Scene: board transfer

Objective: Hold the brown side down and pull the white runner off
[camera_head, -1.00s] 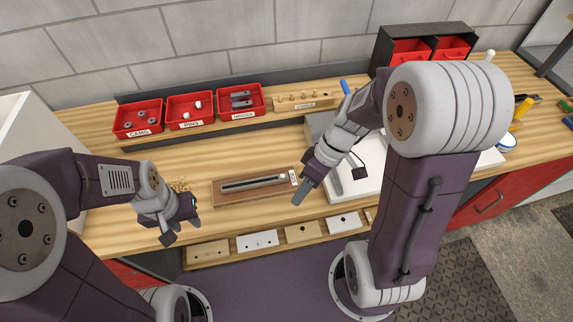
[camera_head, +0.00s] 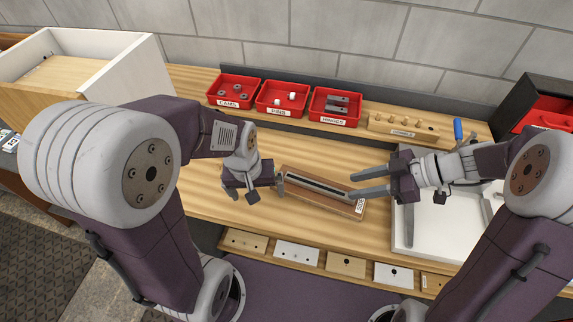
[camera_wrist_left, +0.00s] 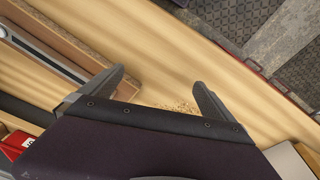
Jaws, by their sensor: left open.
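The brown side (camera_head: 320,201), a flat board, lies on the wooden bench with a long pale-and-dark runner (camera_head: 318,186) along its top. The board also shows at the upper left of the left wrist view (camera_wrist_left: 62,32), with the runner (camera_wrist_left: 40,47) on it. My left gripper (camera_head: 257,195) is open and empty above the bench, just left of the board's left end; its spread fingers show in the left wrist view (camera_wrist_left: 159,78). My right gripper (camera_head: 352,186) has its fingers apart over the board's right end. They hide the runner's right end, and contact is unclear.
Red bins (camera_head: 283,97) and a block with pegs (camera_head: 403,127) line the back. A white tray (camera_head: 432,228) is right of the board. Several small plates (camera_head: 297,252) line the front edge. A white-walled box (camera_head: 125,65) stands at the far left.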

